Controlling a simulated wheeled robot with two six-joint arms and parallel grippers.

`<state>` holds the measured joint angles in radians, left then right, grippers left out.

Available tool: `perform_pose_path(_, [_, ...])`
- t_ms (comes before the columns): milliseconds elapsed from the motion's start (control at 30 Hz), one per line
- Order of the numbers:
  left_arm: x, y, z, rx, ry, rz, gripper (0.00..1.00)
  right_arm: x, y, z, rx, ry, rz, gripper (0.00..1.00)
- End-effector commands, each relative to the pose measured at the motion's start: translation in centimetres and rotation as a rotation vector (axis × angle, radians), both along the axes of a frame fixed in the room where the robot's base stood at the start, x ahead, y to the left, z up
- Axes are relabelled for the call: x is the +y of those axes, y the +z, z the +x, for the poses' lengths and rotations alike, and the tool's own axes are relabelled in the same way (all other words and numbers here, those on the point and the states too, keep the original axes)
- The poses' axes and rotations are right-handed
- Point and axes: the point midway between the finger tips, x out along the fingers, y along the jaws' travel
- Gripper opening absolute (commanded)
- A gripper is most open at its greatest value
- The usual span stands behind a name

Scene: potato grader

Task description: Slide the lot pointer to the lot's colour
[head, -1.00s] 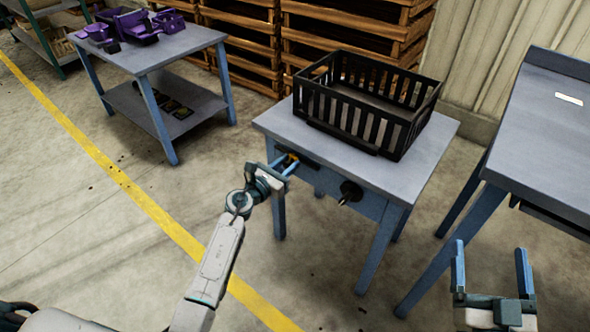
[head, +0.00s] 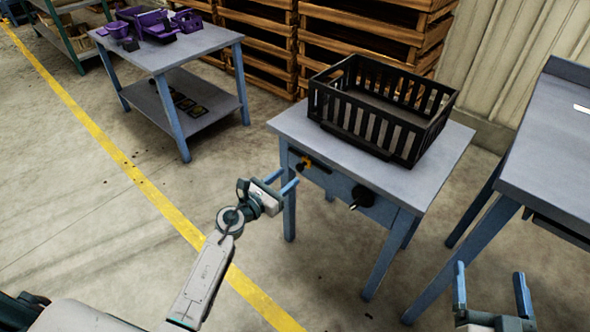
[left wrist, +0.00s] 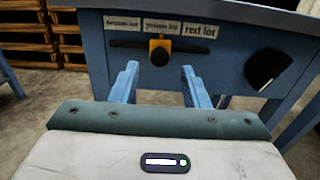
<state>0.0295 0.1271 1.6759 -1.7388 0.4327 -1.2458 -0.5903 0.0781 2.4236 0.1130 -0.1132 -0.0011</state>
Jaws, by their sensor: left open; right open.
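The lot pointer (left wrist: 160,50), a yellow-orange slider with a black knob, sits in a dark horizontal slot on the blue table's front. It also shows in the head view (head: 304,163). In the left wrist view it stands below the middle label (left wrist: 162,26), whose word is blurred. The left label (left wrist: 122,23) is also blurred; the right label (left wrist: 200,32) reads "red lot". My left gripper (head: 283,182) is open and empty, apart from the pointer and in front of it. The pointer appears between its fingers (left wrist: 159,75). My right gripper (head: 491,277) is open and empty.
A black crate (head: 338,107) stands on the blue table (head: 292,122). A dark round fitting with a knob (head: 362,197) is on the table's front, right of the slot. Another table (head: 540,165) stands at right; one with purple bins (head: 188,50) stands back left.

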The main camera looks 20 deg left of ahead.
Motion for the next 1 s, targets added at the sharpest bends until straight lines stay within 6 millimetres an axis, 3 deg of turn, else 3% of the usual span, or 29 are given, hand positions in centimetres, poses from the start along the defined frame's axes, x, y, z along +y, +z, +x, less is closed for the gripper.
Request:
perform_pose_path(100, [0.9,-0.1,-2.0,0.002,-0.001,0.003,0.42,0.0,-0.4,0.0,0.020,0.001,0.001,0.89])
perform_pose_path(300, [1.6,0.0,-3.6,0.000,0.000,0.001,0.42,0.0,-0.3,0.0,0.015,0.001,0.001,0.89])
perform_pose_path(867, [1.7,0.0,-3.8,0.000,0.000,-0.008,0.42,0.0,-0.2,0.0,0.012,0.001,-0.001,0.89])
perform_pose_path(1000, [1.4,1.2,-5.0,0.017,0.006,-0.163,0.42,0.0,-0.2,0.0,0.012,0.001,-0.001,0.89])
